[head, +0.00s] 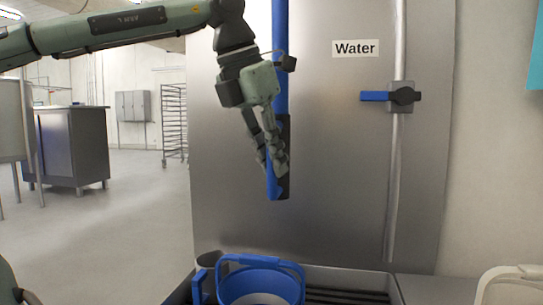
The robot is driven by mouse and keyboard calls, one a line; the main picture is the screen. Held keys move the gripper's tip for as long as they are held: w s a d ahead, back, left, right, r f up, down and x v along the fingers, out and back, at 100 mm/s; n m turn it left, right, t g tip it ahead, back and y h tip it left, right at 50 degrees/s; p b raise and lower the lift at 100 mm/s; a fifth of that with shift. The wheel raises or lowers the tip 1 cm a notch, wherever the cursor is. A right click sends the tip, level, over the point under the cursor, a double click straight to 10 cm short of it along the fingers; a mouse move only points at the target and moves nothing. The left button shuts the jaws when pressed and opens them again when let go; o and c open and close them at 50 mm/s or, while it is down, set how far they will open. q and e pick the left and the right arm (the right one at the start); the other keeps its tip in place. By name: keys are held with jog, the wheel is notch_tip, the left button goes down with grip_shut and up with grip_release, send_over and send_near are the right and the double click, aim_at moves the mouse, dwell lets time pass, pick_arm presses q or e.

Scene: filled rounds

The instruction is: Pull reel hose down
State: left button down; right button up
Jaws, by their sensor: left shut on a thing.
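A blue reel hose (280,100) hangs down from the top of the view in front of a steel panel. Its lower end is a blue and black nozzle (277,190). My left gripper (275,162) comes in from the left, points down and is shut on the nozzle. Its fingers hide part of the nozzle. The nozzle hangs above a blue bucket (262,287) and apart from it. My right gripper is not in view.
The bucket stands in a steel basin with a dark grate (345,297). A blue-handled valve (390,96) sits on a vertical pipe (396,180) at right, beside a "Water" label (355,48). Open floor lies at left.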

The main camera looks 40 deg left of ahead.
pick_arm(q)
jog(key=shift+f, duration=0.1)
jog(key=c, duration=1.5)
grip_release()
jog(key=v, duration=1.2)
jog(key=shift+s, duration=0.1)
